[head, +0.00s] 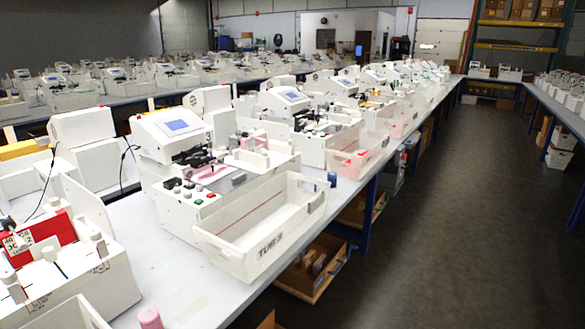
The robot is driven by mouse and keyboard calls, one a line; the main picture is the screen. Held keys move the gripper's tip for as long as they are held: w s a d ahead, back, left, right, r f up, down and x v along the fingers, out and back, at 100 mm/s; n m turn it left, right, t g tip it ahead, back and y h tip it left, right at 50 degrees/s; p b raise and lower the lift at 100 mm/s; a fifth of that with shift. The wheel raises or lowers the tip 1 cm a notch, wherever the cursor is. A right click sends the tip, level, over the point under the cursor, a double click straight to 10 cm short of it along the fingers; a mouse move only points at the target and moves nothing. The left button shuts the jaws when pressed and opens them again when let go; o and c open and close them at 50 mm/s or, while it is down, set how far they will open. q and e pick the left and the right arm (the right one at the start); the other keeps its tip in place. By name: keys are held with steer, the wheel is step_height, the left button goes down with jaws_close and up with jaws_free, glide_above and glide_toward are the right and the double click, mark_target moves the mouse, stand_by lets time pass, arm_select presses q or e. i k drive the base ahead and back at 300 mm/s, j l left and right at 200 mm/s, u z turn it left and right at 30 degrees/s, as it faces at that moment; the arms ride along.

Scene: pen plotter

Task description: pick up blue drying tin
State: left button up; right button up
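A small dark blue cylinder (332,179), which looks like the blue drying tin, stands upright on the white table near its right edge. It is just beyond the far right corner of a white bin (235,262). It is small in the view and no gripper is near it. Neither of my grippers shows in the head view.
White plotter machines (190,140) with blue screens line the table. A pink cylinder (150,317) stands at the front. A wooden tray (312,268) sits below the tabletop by a blue leg. The grey aisle floor (430,240) at right is clear.

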mark_target(332, 177)
steer(key=i+l, duration=0.1)
steer(key=l, duration=0.3)
steer(key=i+l, duration=0.15)
steer(key=l, duration=0.2)
steer(key=i+l, duration=0.1)
steer(key=l, duration=0.3)
steer(key=i+l, duration=0.15)
steer(key=l, duration=0.25)
steer(key=i+l, duration=0.1)
steer(key=l, duration=0.3)
steer(key=i+l, duration=0.1)
steer(key=l, duration=0.25)
steer(key=i+l, duration=0.15)
steer(key=l, duration=0.25)
steer(key=i+l, duration=1.35)
steer(key=i+j+u, duration=0.05)
steer(key=j, duration=0.05)
